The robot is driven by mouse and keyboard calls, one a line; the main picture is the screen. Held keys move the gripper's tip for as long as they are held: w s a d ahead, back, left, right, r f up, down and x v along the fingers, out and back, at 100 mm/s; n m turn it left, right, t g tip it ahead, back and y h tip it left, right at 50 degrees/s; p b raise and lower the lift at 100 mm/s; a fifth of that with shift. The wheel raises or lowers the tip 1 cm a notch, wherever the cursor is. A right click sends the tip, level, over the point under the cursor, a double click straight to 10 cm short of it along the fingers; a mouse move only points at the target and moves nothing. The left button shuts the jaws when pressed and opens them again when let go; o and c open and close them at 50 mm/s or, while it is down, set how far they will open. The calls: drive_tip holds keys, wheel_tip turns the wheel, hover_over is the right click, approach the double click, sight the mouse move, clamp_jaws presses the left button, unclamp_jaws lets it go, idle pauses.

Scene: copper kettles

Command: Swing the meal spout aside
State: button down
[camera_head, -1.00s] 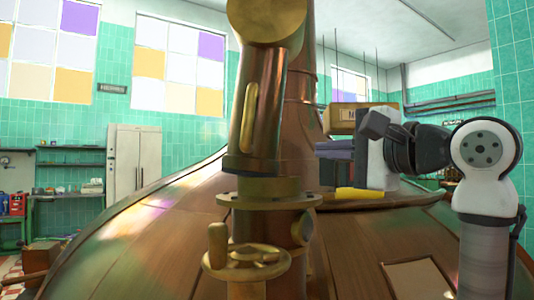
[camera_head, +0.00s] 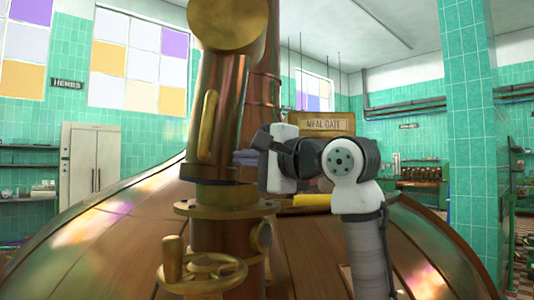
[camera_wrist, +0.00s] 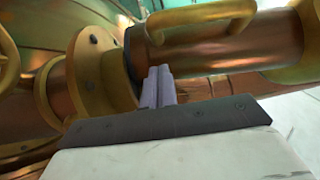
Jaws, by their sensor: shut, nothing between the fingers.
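The meal spout (camera_head: 222,120) is a copper pipe with a brass end cap at the top and a brass grab handle (camera_head: 208,125) on its side. Its lower end sits just above a brass flange (camera_head: 226,208) on an upright copper pipe. My gripper (camera_head: 245,157) is shut and empty, at the right side of the spout's lower end. In the wrist view the closed fingers (camera_wrist: 158,86) are close to the spout's rim, near the flange (camera_wrist: 98,72), with the handle (camera_wrist: 200,22) beyond. Whether they touch the spout I cannot tell.
A brass handwheel (camera_head: 202,272) stands out below the flange. A "MEAL GATE" sign (camera_head: 325,123) is behind my wrist. The broad copper kettle dome (camera_head: 100,240) fills the foreground. A tiled pillar (camera_head: 469,130) stands at the right.

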sight(209, 157)
drive_tip(key=a, duration=0.3)
drive_tip(key=shift+w+a+r, duration=0.1)
drive_tip(key=shift+w+a, duration=0.05)
drive_tip(key=shift+a, duration=0.45)
drive_tip(key=shift+a, duration=0.1)
drive_tip(key=shift+a, duration=0.3)
drive_tip(key=a+m+t+y+b, duration=0.1)
drive_tip(key=a+m+b, duration=0.1)
drive_tip(key=a, duration=0.5)
drive_tip(key=shift+w+a+r+t, duration=0.15)
drive_tip(key=shift+r+t, duration=0.25)
drive_tip(key=shift+r, duration=0.05)
